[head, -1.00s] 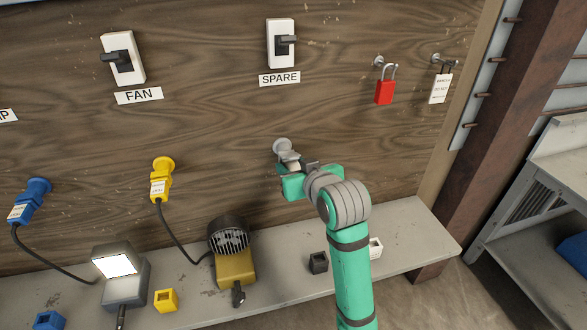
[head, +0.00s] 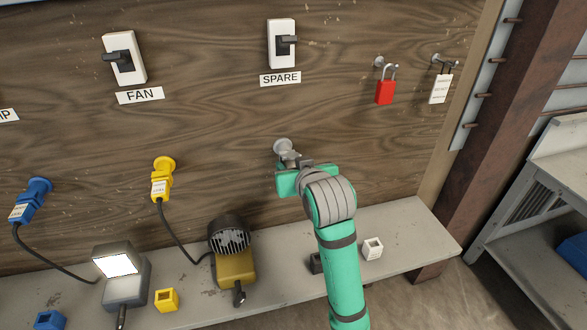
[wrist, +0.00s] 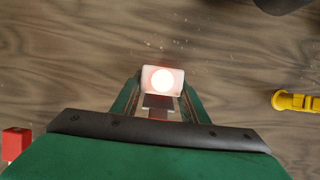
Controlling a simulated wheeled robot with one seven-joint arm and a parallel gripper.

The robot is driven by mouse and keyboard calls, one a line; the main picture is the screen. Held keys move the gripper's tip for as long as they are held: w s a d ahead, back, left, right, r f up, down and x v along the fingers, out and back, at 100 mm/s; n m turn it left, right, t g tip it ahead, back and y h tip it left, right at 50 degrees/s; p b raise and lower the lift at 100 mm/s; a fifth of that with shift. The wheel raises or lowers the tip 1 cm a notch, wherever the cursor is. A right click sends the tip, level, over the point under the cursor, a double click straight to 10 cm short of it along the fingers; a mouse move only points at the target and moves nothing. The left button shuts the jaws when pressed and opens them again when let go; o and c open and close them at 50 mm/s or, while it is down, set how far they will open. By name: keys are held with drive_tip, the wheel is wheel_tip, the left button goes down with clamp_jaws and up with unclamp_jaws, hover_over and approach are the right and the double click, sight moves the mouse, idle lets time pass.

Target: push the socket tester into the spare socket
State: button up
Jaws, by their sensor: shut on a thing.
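The socket tester (wrist: 163,77) is a small white block with a round lamp glowing red-white, seen in the wrist view. My gripper (wrist: 160,100) is shut on it, with a green finger along each side. In the head view my gripper (head: 290,163) is right up at the round grey spare socket (head: 282,147), below the SPARE label (head: 280,79). The tester is mostly hidden there by my gripper. I cannot see how deep it sits in the socket.
A yellow plug (head: 161,180) and a blue plug (head: 32,200) sit in sockets to the left. A red padlock (head: 385,92) hangs at right. The shelf (head: 420,240) below holds a fan (head: 232,262), a lamp (head: 122,280) and small blocks, including a white one (head: 372,249).

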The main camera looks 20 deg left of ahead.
drive_tip(key=shift+w+d+f, duration=0.1)
drive_tip(key=shift+w+d, duration=0.1)
drive_tip(key=shift+w, duration=0.15)
drive_tip(key=o, duration=1.4)
drive_tip(key=shift+o, duration=0.3)
drive_tip(key=shift+a, duration=0.1)
drive_tip(key=v, duration=1.1)
drive_tip(key=shift+w, duration=0.15)
